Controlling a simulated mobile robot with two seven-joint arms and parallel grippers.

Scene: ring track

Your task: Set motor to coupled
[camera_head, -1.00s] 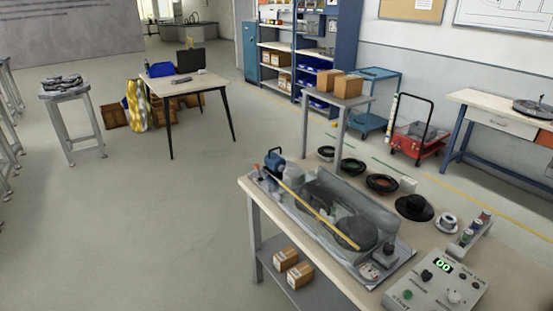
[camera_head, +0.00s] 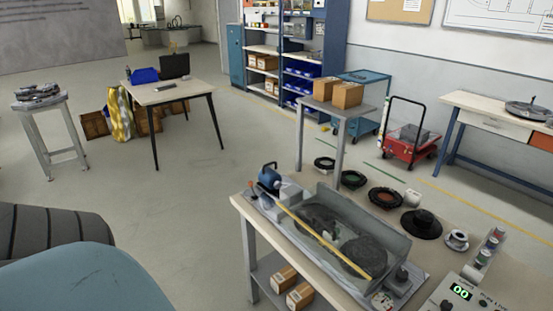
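The ring track apparatus lies on the workbench (camera_head: 245,208) at the lower right. It has a clear-walled tray (camera_head: 376,228) with dark round parts inside and a yellow rod (camera_head: 322,242) lying diagonally across it. A blue motor-like unit (camera_head: 269,177) stands at its far left end. Whether it is coupled is too small to tell. A control box (camera_head: 468,296) with a green display reading 00 is cut off at the lower right. Neither of my grippers is in view.
Several dark ring-shaped coils (camera_head: 385,197) and a black hat-shaped piece (camera_head: 421,223) lie along the bench's far side. Cardboard boxes (camera_head: 299,294) sit on its lower shelf. A stool (camera_head: 44,133) and a small table (camera_head: 170,92) stand left. Open floor lies between.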

